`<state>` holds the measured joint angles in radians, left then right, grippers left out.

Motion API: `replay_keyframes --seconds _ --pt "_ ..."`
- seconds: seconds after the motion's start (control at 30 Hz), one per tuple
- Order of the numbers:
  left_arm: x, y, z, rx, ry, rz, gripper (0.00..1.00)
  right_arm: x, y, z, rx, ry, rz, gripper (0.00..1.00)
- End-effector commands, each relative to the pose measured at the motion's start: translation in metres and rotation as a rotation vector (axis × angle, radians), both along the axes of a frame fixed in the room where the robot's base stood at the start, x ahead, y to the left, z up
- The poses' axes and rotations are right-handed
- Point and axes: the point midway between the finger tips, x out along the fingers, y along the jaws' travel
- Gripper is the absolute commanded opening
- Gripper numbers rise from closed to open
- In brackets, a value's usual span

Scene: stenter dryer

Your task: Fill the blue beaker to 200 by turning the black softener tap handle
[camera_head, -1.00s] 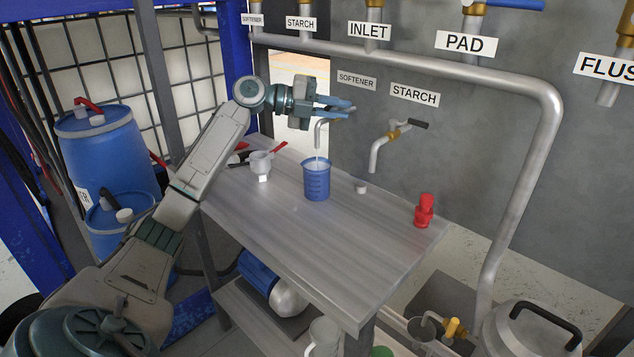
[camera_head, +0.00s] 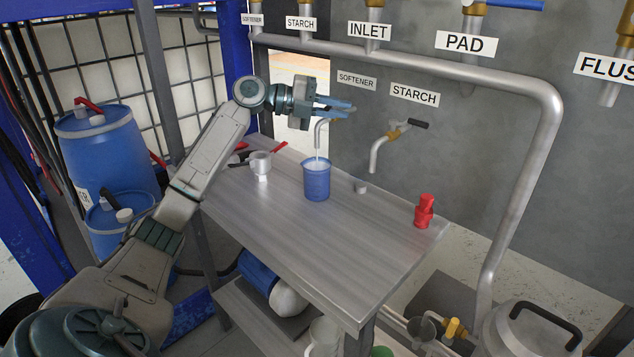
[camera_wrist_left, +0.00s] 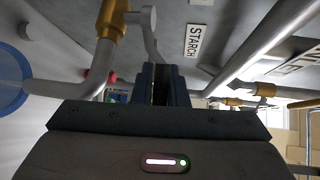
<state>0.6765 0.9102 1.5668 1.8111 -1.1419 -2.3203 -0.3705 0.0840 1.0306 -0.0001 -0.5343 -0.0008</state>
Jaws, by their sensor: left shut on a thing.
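The blue beaker (camera_head: 317,183) stands upright on the metal table under the softener tap spout (camera_head: 319,132). A thin pale stream runs from the spout into it. Its fill level and scale cannot be read. My left gripper (camera_head: 343,108) is at the softener tap, above and slightly right of the beaker, shut on the tap handle. The black handle is hidden by the fingers. In the left wrist view the fingers (camera_wrist_left: 161,84) are close together, the spout (camera_wrist_left: 75,90) curves left, and the beaker (camera_wrist_left: 10,80) shows at the left edge. My right gripper is out of view.
The starch tap (camera_head: 386,143) is right of the softener tap. Blue drums (camera_head: 108,155) stand at left. The table's front middle is clear.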

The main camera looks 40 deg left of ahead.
Motion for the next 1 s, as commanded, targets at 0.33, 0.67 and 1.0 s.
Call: replay_keyframes --seconds 0.33,0.67,1.0 --pt "0.001 -0.001 -0.003 0.004 0.003 0.018 0.0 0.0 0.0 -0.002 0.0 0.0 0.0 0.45" --pt "0.01 -0.011 0.0 0.002 0.002 0.25 0.0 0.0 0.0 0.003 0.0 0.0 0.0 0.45" --pt "0.011 -0.011 -0.001 0.0 0.002 0.277 0.0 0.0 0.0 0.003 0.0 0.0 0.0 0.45"
